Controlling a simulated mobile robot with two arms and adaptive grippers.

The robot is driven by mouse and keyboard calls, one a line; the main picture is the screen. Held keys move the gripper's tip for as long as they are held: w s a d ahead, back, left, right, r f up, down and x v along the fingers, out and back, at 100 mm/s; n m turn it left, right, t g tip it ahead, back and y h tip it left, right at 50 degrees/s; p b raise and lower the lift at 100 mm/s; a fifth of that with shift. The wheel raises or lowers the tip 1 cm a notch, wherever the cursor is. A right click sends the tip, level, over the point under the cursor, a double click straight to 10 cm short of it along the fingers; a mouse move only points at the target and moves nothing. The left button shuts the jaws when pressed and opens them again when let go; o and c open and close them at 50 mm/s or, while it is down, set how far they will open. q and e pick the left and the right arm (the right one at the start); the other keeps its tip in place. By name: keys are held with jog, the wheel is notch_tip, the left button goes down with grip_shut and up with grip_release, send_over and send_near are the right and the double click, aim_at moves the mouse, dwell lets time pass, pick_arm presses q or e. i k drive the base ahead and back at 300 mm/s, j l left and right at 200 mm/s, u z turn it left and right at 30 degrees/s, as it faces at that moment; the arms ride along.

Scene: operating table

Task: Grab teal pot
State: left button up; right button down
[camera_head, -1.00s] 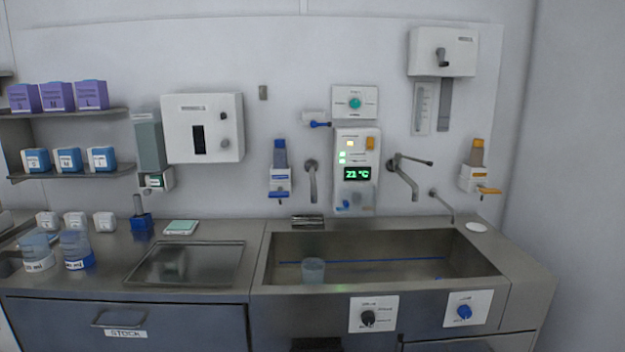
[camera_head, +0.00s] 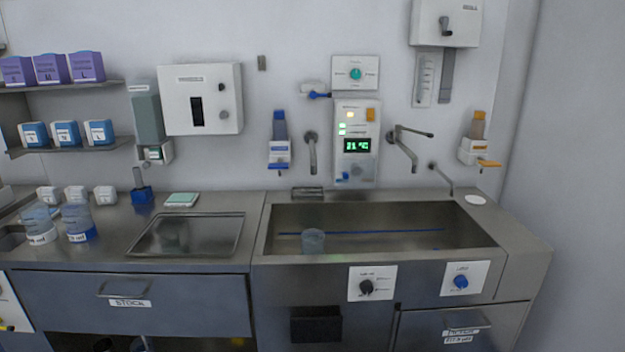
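I cannot make out a clear teal pot in the head view. A flat pale-teal item (camera_head: 182,199) lies on the counter behind the sunken dark panel. A grey-green dispenser (camera_head: 147,118) hangs on the wall above it. A translucent cup (camera_head: 313,241) stands in the sink. Two clear labelled beakers, one (camera_head: 40,223) and another holding blue liquid (camera_head: 79,222), stand at the counter's left. Neither of my grippers is in view.
The steel sink (camera_head: 480,232) has taps above it. A stock drawer (camera_head: 200,303) is shut below the counter. Purple boxes (camera_head: 50,69) and blue boxes (camera_head: 67,134) sit on wall shelves. An open space with dark contents shows under the drawer.

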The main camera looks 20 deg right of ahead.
aim_at(313, 249)
jog(key=l, duration=0.5)
jog(key=i+l, duration=0.15)
jog(key=l, duration=0.35)
jog(key=l+z, duration=0.1)
jog(key=l, duration=0.45)
jog(key=i, duration=0.05)
